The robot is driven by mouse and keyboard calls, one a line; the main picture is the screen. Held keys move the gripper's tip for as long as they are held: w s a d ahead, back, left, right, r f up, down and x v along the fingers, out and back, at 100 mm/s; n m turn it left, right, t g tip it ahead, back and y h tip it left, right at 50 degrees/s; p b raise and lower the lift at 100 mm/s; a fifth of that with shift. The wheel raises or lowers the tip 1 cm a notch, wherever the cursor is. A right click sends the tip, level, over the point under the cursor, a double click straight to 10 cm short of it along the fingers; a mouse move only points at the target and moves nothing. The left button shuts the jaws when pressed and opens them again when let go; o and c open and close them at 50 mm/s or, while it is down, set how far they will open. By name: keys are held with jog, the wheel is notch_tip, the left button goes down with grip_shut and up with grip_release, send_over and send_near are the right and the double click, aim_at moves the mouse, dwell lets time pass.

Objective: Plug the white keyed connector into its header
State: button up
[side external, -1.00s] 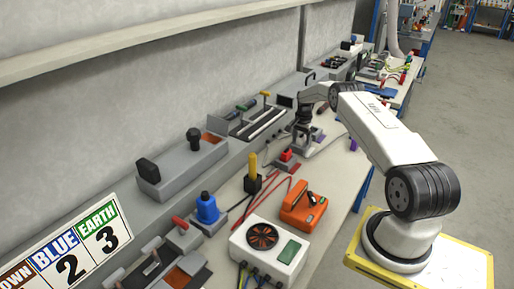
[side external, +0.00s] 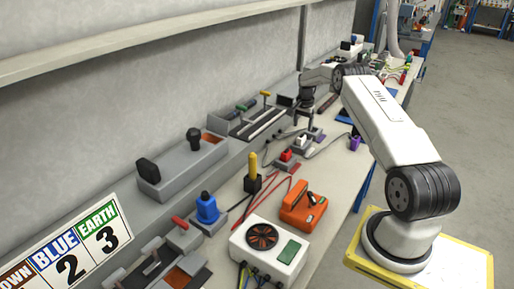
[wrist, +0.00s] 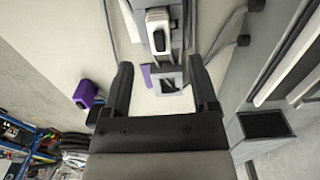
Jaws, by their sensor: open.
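My gripper (wrist: 162,78) is open and empty, its two black fingers spread apart in the wrist view. In the side view my gripper (side external: 305,112) hangs over the back of the bench. A white connector (wrist: 157,20) with a grey top and dark slots sits upright in a grey holder, beyond the fingertips at the top of the wrist view. The small white block in the side view (side external: 299,140) appears to be the same one. A grey square piece with an opening (wrist: 168,83) shows between the fingers. I cannot tell which part is the header.
A purple block (wrist: 88,94) with a cable lies left of the fingers; it also shows in the side view (side external: 354,143). A red-topped block (side external: 286,156) stands close by. Grey channelled equipment (wrist: 290,80) flanks the right. An orange device (side external: 303,207) stands nearer.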

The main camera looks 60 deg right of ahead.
jog(key=shift+r, duration=0.55)
jog(key=shift+w+a+r, duration=0.2)
jog(key=shift+w+a, duration=0.1)
jog(key=shift+a, duration=0.2)
jog(key=w+a+r+n, duration=0.1)
jog(key=a+r+n, duration=0.2)
jog(key=a, duration=0.5)
jog(key=w+a+r+n+t, duration=0.1)
jog(key=a+r+n, duration=0.15)
jog(key=a, duration=0.55)
jog(key=w+a+r+n, duration=0.1)
jog(key=a+r+n, duration=0.15)
jog(key=a, duration=0.55)
jog(key=s+a+r+n+t, duration=0.1)
jog(key=s+a+n, duration=0.9)
jog(key=s+a, duration=0.8)
jog(key=a, duration=0.3)
jog(key=shift+a+t, duration=0.25)
jog(key=shift+t, duration=0.05)
